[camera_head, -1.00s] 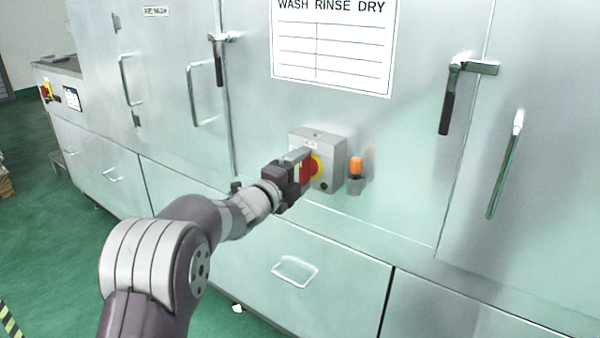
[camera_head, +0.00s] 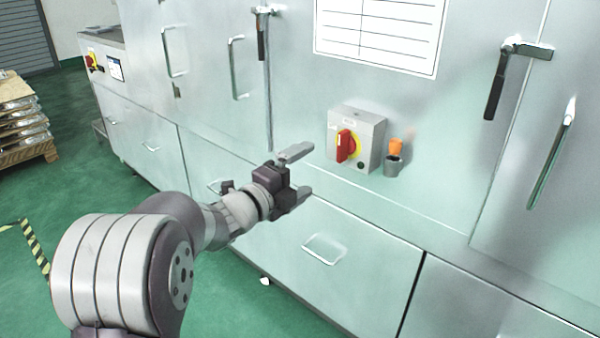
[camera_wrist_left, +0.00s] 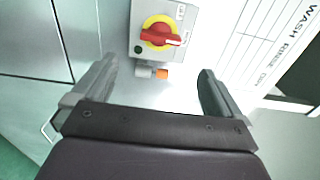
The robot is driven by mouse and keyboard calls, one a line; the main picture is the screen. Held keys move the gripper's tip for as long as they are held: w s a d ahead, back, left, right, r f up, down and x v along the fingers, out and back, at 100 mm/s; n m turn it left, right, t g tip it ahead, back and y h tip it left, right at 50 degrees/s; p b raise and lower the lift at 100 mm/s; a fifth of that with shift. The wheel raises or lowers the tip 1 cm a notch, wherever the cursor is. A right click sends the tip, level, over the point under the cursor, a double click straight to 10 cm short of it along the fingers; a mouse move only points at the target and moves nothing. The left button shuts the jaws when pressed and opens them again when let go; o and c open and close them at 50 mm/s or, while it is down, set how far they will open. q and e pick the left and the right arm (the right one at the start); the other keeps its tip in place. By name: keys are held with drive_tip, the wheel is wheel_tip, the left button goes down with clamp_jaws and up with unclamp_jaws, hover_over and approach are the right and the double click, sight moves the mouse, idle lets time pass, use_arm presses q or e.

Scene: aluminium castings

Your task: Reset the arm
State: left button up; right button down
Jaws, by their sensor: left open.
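My left gripper (camera_head: 300,172) is open and empty in the head view, in front of the washing machine's metal panel. Its two fingers also show in the left wrist view (camera_wrist_left: 155,88), spread wide with nothing between them. A grey switch box (camera_head: 362,125) with a red rotary handle (camera_head: 347,146) on a yellow disc is mounted on the panel, right of the gripper and apart from it. In the wrist view the red handle (camera_wrist_left: 160,39) lies beyond the fingertips. My right gripper is not in view.
An orange-topped fitting (camera_head: 394,158) sits right of the switch box. Door handles (camera_head: 497,85) and a drawer pull (camera_head: 325,249) stick out from the machine. A pallet stack (camera_head: 22,120) stands at the far left. Green floor is open at the left.

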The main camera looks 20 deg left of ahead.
use_arm(q)
drive_tip(key=shift+s, duration=0.15)
drive_tip(key=shift+a, duration=0.1)
drive_tip(key=s+a+f+n+g+y, duration=0.2)
drive_tip(key=a+f+n+g+y, duration=0.15)
drive_tip(key=f+n, duration=0.3)
drive_tip(key=s+a+f+n+g+y, duration=0.2)
drive_tip(key=s+a+f+n+y, duration=0.15)
drive_tip(key=f+n, duration=0.35)
drive_tip(key=s+d+f+n+g, duration=0.5)
drive_tip(key=s, duration=0.4)
drive_tip(key=s+d+f+n+g, duration=0.4)
drive_tip(key=s+d+g, duration=0.15)
drive_tip(key=s, duration=0.35)
wheel_tip(320, 180, up, 23)
drive_tip(key=d+p, duration=0.1)
drive_tip(key=p, duration=2.2)
drive_tip(key=shift+w+h, duration=0.25)
drive_tip(key=shift+h, duration=0.15)
